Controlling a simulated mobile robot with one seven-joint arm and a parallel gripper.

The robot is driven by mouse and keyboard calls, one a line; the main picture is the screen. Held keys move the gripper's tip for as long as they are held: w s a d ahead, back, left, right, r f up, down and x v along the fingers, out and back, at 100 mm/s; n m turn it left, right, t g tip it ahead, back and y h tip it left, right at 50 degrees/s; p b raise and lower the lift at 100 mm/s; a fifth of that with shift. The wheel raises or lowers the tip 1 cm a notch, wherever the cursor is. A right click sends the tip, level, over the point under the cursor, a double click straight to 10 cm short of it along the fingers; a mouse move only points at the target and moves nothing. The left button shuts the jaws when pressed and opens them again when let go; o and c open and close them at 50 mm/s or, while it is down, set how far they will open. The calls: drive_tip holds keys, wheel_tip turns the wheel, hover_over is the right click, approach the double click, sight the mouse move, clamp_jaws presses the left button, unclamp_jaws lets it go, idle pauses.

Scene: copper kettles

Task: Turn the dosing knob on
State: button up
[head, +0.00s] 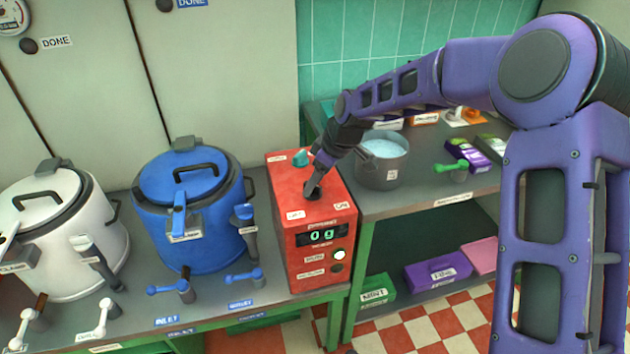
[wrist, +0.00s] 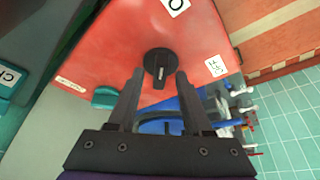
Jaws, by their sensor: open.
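The dosing knob (wrist: 157,58) is a round black dial with a raised grip and a pale pointer line. It sits on the top face of the red dosing box (head: 285,187). In the wrist view the pointer line lies toward the bottom of the picture. My gripper (wrist: 159,73) is open, its two fingertips on either side of the knob's lower part, with gaps showing; I cannot tell whether they touch it. In the head view my gripper (head: 314,186) points down onto the box top and partly hides the knob. White labels lie beside the knob. The display (head: 322,235) reads 0 g.
A blue kettle (head: 184,235) and a white kettle (head: 70,255) stand left of the box. A grey pot (head: 381,173) with pale blue contents stands close on the right. A teal piece (head: 300,159) sits at the box's back edge.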

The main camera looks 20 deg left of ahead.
drive_tip(key=p+v, duration=0.1)
drive_tip(key=v, duration=1.6)
drive_tip(key=shift+r, duration=0.15)
